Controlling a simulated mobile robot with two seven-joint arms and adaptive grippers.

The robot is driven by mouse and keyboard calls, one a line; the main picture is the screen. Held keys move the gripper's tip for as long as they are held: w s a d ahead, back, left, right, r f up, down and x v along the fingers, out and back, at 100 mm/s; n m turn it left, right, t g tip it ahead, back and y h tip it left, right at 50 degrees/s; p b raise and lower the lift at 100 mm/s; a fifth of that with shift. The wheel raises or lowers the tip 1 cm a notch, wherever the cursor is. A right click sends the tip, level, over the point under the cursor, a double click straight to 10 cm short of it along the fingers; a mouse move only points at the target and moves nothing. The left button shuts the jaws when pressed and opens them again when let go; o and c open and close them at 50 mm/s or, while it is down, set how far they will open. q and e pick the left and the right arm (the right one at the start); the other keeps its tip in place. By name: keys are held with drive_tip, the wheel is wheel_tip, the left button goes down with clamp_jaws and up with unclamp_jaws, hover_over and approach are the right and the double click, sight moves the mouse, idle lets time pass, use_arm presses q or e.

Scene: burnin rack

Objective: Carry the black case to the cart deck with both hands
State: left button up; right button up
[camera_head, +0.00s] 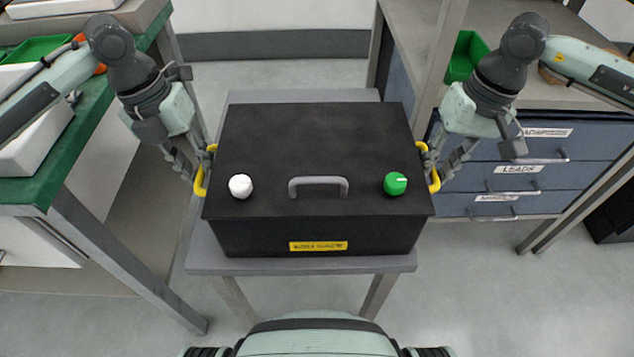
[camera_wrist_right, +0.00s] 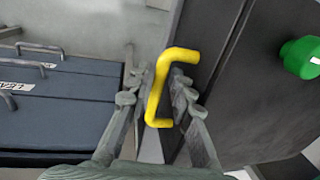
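The black case (camera_head: 315,145) sits level on a low grey stand (camera_head: 300,264) in front of me. Its lid has a grey handle, a white knob (camera_head: 240,186) and a green knob (camera_head: 395,184). A yellow handle is on each side. My left gripper (camera_head: 196,166) is at the left yellow handle (camera_head: 200,183), fingers spread. My right gripper (camera_head: 440,166) is at the right yellow handle (camera_head: 434,180). In the right wrist view, the open fingers stand either side of that handle (camera_wrist_right: 158,90), with a gap on the left. I cannot identify a cart deck for certain.
A green-topped bench (camera_head: 75,155) with white boxes stands close on the left. On the right is a bench with blue drawers (camera_head: 518,178), labelled, and a green bin (camera_head: 466,55). Grey floor (camera_head: 480,290) is open at the front right and behind the stand.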

use_arm(q)
drive_tip(key=shift+d+f, duration=0.1)
drive_tip(key=shift+f, duration=0.4)
use_arm(e)
drive_tip(key=shift+a+f, duration=0.1)
drive_tip(key=shift+f, duration=0.4)
use_arm(q)
clamp_jaws()
use_arm(e)
clamp_jaws()
use_arm(q)
drive_tip(key=shift+r, duration=0.1)
use_arm(e)
drive_tip(key=shift+r, duration=0.1)
